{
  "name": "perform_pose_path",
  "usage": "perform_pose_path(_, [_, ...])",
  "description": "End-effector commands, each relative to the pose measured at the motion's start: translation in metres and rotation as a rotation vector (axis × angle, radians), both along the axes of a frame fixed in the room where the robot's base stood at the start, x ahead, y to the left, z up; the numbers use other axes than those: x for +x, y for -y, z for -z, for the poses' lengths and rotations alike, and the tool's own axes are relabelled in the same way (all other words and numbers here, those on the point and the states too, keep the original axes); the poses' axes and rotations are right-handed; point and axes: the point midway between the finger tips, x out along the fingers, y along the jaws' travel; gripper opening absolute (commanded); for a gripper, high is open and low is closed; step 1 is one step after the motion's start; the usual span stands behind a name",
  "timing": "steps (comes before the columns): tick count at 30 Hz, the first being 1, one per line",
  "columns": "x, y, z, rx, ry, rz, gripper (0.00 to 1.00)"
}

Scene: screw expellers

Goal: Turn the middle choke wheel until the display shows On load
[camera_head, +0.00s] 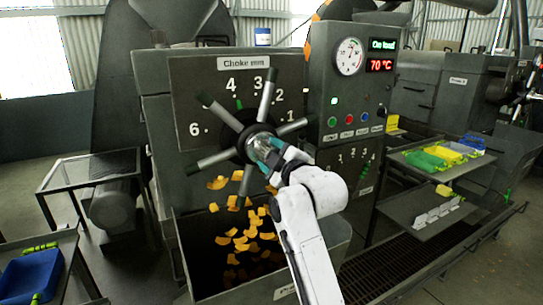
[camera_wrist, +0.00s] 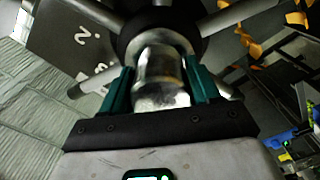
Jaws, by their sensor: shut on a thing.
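The choke wheel (camera_head: 241,148) has a dark hub and several grey spokes, and stands in front of a dial plate marked "Choke mm" (camera_head: 243,63). In the wrist view my gripper (camera_wrist: 160,88) is shut on the bright metal hub (camera_wrist: 158,75) of the wheel. The display (camera_head: 382,45) reads "On load" in green, with a red "70 °C" below.
Orange-yellow cake pieces (camera_head: 240,236) fall into and lie in a dark bin below the wheel. A gauge (camera_head: 349,57) and coloured buttons (camera_head: 348,120) are on the right panel. Trays (camera_head: 441,157) stand at right, a blue bin (camera_head: 30,277) at lower left.

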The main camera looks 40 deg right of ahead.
Motion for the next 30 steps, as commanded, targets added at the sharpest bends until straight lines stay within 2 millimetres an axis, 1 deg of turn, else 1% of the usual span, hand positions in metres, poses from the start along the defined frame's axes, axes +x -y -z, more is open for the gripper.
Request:
perform_pose_path(9, [0.000,0.001,0.002,0.000,-0.004,0.001,0.06])
perform_pose_path(10, [0.000,0.001,0.002,0.000,-0.004,0.001,0.63])
perform_pose_path(16, [0.000,0.001,0.001,0.001,-0.003,0.001,0.82])
perform_pose_path(17, [0.000,0.000,0.001,0.001,-0.002,0.001,0.84])
perform_pose_path(25, [-0.002,0.000,0.001,0.000,-0.001,0.001,0.84])
perform_pose_path(28, [-0.008,-0.002,0.001,0.000,0.001,0.001,0.84])
perform_pose_path(30, [-0.017,-0.004,0.003,0.000,-0.001,0.001,0.84])
